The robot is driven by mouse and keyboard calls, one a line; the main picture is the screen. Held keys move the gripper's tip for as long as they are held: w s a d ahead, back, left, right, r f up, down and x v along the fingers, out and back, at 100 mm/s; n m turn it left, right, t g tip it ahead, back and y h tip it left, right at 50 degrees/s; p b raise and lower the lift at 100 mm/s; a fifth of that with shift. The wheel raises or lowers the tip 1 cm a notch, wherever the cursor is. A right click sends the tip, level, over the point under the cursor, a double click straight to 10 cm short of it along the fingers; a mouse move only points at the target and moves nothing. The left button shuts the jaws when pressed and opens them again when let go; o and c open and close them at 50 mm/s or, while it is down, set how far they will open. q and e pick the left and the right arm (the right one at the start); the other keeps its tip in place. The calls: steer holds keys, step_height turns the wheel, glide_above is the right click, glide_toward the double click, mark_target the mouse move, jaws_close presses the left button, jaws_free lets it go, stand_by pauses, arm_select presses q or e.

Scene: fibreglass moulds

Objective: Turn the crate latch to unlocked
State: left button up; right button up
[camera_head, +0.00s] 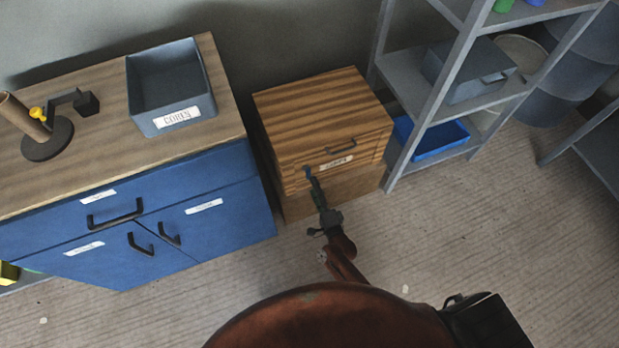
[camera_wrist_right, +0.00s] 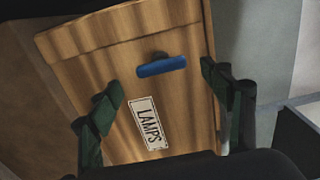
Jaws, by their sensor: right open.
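In the right wrist view the bar lies roughly crosswise to the label's long side. In the head view the latch (camera_head: 308,172) is a small spot left of the label. My right gripper (camera_head: 317,185) is in front of the crate. In its wrist view its fingers (camera_wrist_right: 160,87) are apart, with the latch beyond the gap, seemingly untouched. My left gripper is not in view.
The blue cabinet (camera_head: 150,215) is close on the left, with a grey bin (camera_head: 165,85) and a round-based stand (camera_head: 48,138) on top. A grey shelf (camera_head: 412,120) with a blue tray (camera_head: 440,135) stands close on the right. Floor (camera_head: 480,220) in front is clear.

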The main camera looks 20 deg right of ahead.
steer(key=s, duration=0.5)
steer(key=shift+s+d, duration=0.1)
steer(key=shift+s, duration=0.15)
